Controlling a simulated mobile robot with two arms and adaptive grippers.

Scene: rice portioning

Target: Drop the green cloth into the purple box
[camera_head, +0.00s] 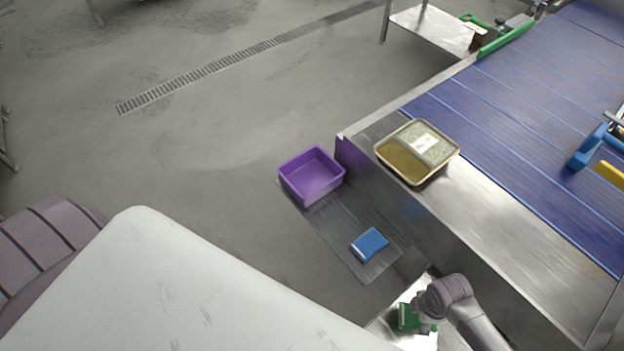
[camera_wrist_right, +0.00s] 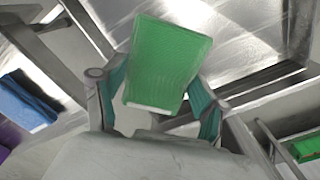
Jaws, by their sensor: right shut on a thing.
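The purple box (camera_head: 311,178) is an open bin on the far end of a low metal shelf beside the conveyor; nothing shows inside it. The green cloth (camera_head: 405,317) is in my right gripper (camera_head: 425,322), low at the bottom of the head view, right of and nearer than the box. In the right wrist view the green cloth (camera_wrist_right: 168,65) sits between the two fingers of my right gripper (camera_wrist_right: 158,95), which is shut on it. A sliver of the purple box may show at that view's left edge. My left gripper is not in view.
A blue cloth (camera_head: 369,245) lies on the metal shelf (camera_head: 337,228) between the purple box and my right gripper. A tray of food (camera_head: 405,163) stands on the metal ledge beside the blue conveyor (camera_head: 530,110). Another green item (camera_wrist_right: 305,146) shows in the wrist view.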

